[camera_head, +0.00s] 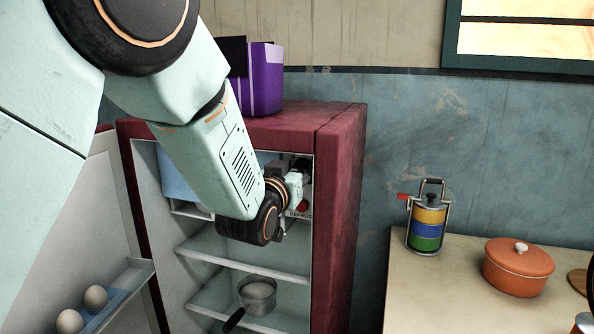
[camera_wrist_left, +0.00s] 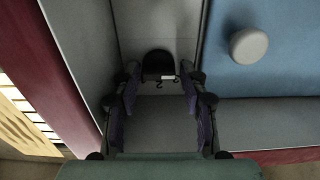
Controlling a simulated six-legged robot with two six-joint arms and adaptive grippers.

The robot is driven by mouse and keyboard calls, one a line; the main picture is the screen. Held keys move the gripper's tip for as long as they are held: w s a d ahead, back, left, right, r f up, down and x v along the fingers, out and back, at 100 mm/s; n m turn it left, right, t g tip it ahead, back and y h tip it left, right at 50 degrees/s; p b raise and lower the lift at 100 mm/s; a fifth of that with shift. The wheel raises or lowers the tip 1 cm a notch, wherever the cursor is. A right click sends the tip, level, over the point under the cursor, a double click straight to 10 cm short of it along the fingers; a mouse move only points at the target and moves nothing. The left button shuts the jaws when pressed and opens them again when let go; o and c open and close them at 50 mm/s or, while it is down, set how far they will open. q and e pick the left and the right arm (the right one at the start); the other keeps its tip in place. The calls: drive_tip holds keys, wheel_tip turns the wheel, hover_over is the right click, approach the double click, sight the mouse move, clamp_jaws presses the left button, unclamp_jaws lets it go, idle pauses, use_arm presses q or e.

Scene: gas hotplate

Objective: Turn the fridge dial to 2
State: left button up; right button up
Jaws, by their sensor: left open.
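The fridge (camera_head: 338,190) has dark red sides and stands open, with white shelves inside. My left arm reaches into its upper part, and my left gripper (camera_head: 301,168) is near the inner right wall, small and dark. A small red round part (camera_head: 302,207) with lettering under it shows just below the gripper; I cannot read a setting. In the left wrist view my left gripper (camera_wrist_left: 160,95) is open, its two fingers apart. A black rounded piece with a pale label (camera_wrist_left: 158,66) lies beyond and between the fingertips, possibly the dial; contact cannot be told. My right gripper is out of view.
A blue panel (camera_wrist_left: 285,75) with a pale round knob (camera_wrist_left: 249,45) is beside the gripper. A saucepan (camera_head: 258,292) stands on a lower shelf. Eggs (camera_head: 96,297) sit in the open door (camera_head: 88,215). A counter (camera_head: 440,285) holds a pot (camera_head: 518,268) and a tiered tin (camera_head: 427,228).

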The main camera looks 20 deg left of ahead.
use_arm(q)
drive_tip(key=shift+s+d+r, duration=0.1)
drive_tip(key=shift+d, duration=0.05)
drive_tip(key=c, duration=0.9)
drive_tip(key=shift+m, duration=0.4)
drive_tip(key=m, duration=0.8)
drive_tip(key=shift+d+p, duration=0.1)
drive_tip(key=shift+p, duration=0.2)
drive_tip(key=m, duration=0.5)
drive_tip(key=shift+f, duration=0.25)
drive_tip(key=shift+f+m, duration=0.1)
drive_tip(key=shift+m, duration=1.8)
